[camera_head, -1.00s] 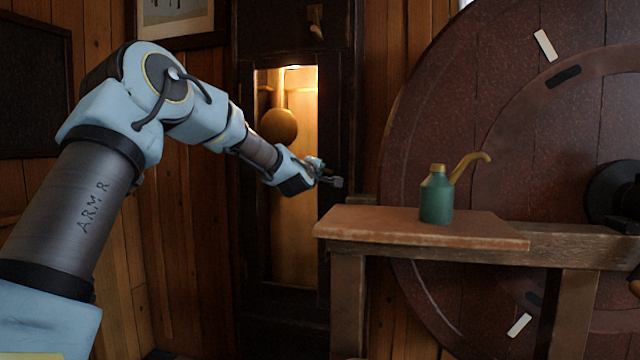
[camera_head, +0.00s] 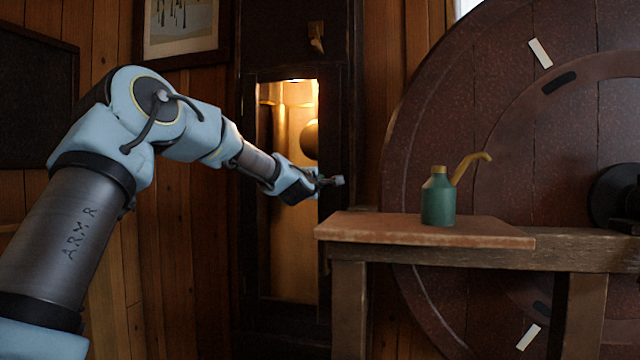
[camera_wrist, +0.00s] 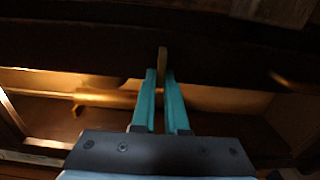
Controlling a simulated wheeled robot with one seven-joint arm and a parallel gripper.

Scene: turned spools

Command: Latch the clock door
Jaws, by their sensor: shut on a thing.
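The clock door (camera_head: 326,240) is a dark wooden frame around a tall lit opening. It looks flush with the case, but I cannot tell whether it is fully closed. My gripper (camera_head: 338,181) is at the door's right side, about mid-height. In the wrist view, the teal fingers of my gripper (camera_wrist: 161,74) are shut on a small brass latch piece (camera_wrist: 162,55), which stands out between the fingertips. Its base is lost in the dark wood.
A round brass pendulum bob (camera_head: 310,139) hangs inside the clock. A brass catch (camera_head: 316,38) sits higher on the case. A wooden bench (camera_head: 420,232) with a green oil can (camera_head: 438,200) stands close at right, before a large wheel (camera_head: 430,110). A framed picture (camera_head: 180,25) hangs at upper left.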

